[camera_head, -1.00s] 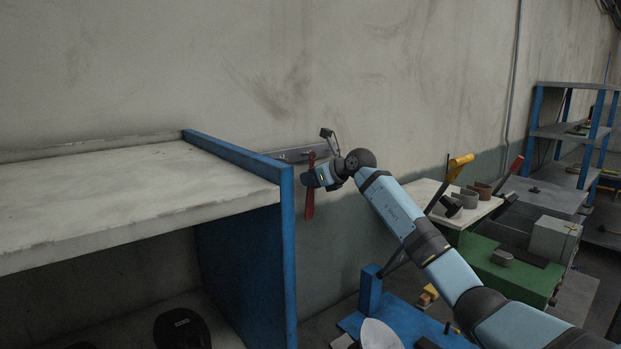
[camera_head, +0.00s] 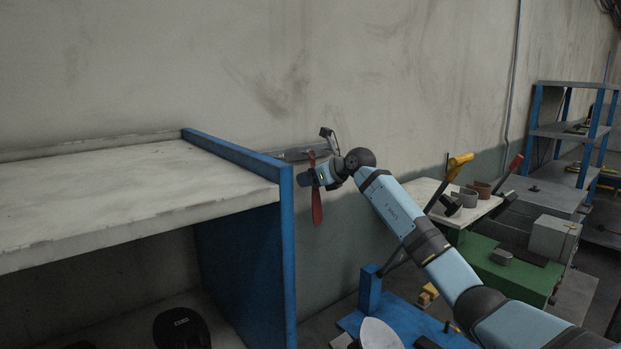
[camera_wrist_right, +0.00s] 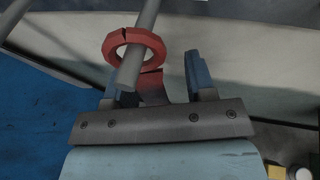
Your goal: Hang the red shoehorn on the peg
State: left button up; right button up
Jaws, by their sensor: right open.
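The red shoehorn (camera_head: 317,207) hangs down against the wall, just right of the blue shelf end. In the right wrist view its red ring (camera_wrist_right: 157,48) is around the grey peg (camera_wrist_right: 129,76), which passes through the hole. My right gripper (camera_head: 314,178) is at the shoehorn's upper part. In the right wrist view its two blue fingers (camera_wrist_right: 152,82) stand apart on either side of the shoehorn's neck, with a gap at least on the right. The shoehorn's lower part is hidden there. My left gripper is not in view.
A grey wall rail (camera_head: 290,155) runs behind the gripper. The shelf unit's blue side panel (camera_head: 245,265) stands close on the left. A green machine (camera_head: 515,272) and a pale bench (camera_head: 432,192) are at the right. The wall above is clear.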

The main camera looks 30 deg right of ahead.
jog(key=b+v, duration=0.3)
jog(key=v, duration=1)
jog(key=shift+s, duration=0.35)
jog(key=shift+d, duration=0.1)
